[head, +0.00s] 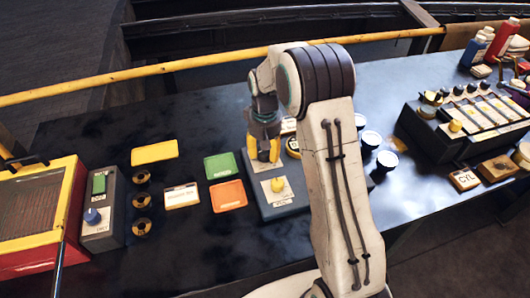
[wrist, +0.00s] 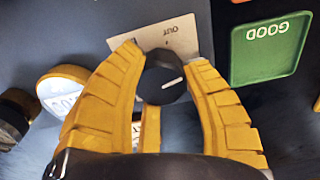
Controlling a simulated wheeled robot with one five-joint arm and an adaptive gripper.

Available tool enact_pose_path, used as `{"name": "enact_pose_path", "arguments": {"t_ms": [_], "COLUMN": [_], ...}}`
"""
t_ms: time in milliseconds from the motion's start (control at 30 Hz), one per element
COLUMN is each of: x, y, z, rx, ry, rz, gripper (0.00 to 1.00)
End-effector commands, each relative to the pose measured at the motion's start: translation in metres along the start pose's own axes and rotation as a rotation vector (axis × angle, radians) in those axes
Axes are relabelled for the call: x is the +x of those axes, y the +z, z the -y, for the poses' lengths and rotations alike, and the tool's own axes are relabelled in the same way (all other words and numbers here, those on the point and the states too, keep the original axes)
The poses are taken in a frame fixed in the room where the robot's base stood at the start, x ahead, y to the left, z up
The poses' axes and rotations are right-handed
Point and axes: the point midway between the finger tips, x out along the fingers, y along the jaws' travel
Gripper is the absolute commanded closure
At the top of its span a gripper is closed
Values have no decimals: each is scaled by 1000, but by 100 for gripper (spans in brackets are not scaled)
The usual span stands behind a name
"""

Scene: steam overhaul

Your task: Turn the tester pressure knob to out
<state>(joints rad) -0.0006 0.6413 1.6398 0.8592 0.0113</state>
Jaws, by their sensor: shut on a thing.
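The tester is a blue-grey box (head: 285,208) in the middle of the bench. In the wrist view, its dark faceted pressure knob (wrist: 160,80) sits between the two yellow fingers of my gripper (wrist: 163,62). The knob's white line points right, toward the green tray, and slightly up. A pale plate (wrist: 182,32) beside the knob reads OUT, upside down, above the knob in the picture. In the head view my gripper (head: 264,150) reaches down on the far part of the box. The fingers hide the knob there. A yellow knob (head: 277,185) stands on the nearer plate.
A green GOOD tray (head: 220,166), an orange tray (head: 228,196) and a yellow tray (head: 154,153) lie left of the tester. A yellow-rimmed gauge (wrist: 68,92) stands close beside my gripper. White-topped jars (head: 371,140) stand to the right. A yellow rail (head: 150,70) runs behind.

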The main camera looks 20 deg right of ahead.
Motion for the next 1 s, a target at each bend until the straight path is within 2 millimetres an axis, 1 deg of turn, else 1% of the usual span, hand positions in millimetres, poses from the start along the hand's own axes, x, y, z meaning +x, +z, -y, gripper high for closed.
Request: {"name": "enact_pose_path", "arguments": {"t_ms": [33, 600, 800, 1000], "x": [3, 3, 3, 3], "y": [2, 2, 2, 2], "z": [0, 0, 0, 0], "rx": [-46, -557, -684, -765], "ry": [0, -2, -3, -3], "rz": [6, 9, 9, 9], "gripper": [88, 88, 88, 88]}}
